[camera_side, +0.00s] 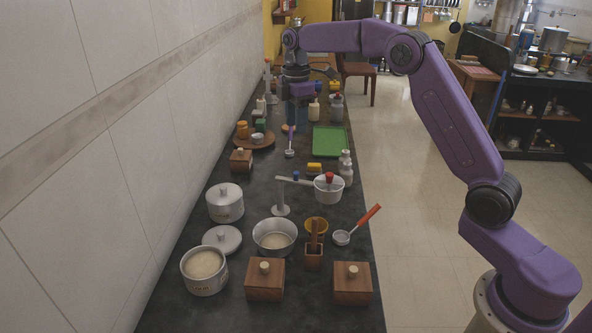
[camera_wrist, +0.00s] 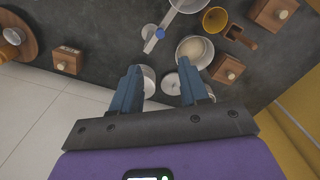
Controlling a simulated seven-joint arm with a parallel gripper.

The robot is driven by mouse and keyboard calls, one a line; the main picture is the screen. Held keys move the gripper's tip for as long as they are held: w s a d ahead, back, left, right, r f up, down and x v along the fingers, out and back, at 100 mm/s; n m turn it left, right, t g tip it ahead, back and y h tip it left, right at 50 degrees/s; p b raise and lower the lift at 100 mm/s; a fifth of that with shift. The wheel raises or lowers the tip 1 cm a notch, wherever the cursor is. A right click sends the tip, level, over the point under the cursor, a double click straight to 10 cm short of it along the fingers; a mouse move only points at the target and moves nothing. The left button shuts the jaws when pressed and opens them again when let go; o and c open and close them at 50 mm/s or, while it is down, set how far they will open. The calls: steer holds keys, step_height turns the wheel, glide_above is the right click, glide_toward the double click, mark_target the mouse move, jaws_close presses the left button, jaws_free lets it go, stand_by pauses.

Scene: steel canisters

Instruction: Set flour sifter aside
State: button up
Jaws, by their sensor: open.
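No object is clearly labelled as the flour sifter. The likeliest is the pale metal cup (camera_side: 328,190) with a red knob, right of centre in the side view; part of a metal vessel (camera_wrist: 188,5) shows at the wrist view's top edge. A metal bowl (camera_side: 275,240) holding pale powder stands nearer the camera, and also shows in the wrist view (camera_wrist: 195,50). My gripper (camera_side: 298,122) is high over the far half of the counter, apart from these. Its blue fingers (camera_wrist: 160,78) are spread, with nothing held.
An open flour canister (camera_side: 205,272), loose lid (camera_side: 222,238) and closed canister (camera_side: 225,205) line the left. Wooden boxes (camera_side: 265,283) stand in front. A levered stand (camera_side: 281,208) is beside the cup. A red-handled scoop (camera_side: 342,238) overhangs the right edge. A green tray (camera_side: 329,141) lies farther back.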

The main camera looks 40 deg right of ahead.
mark_target(296, 172)
step_height(296, 172, down, 15)
steer(key=shift+f, duration=0.15)
stand_by(0.4)
jaws_close()
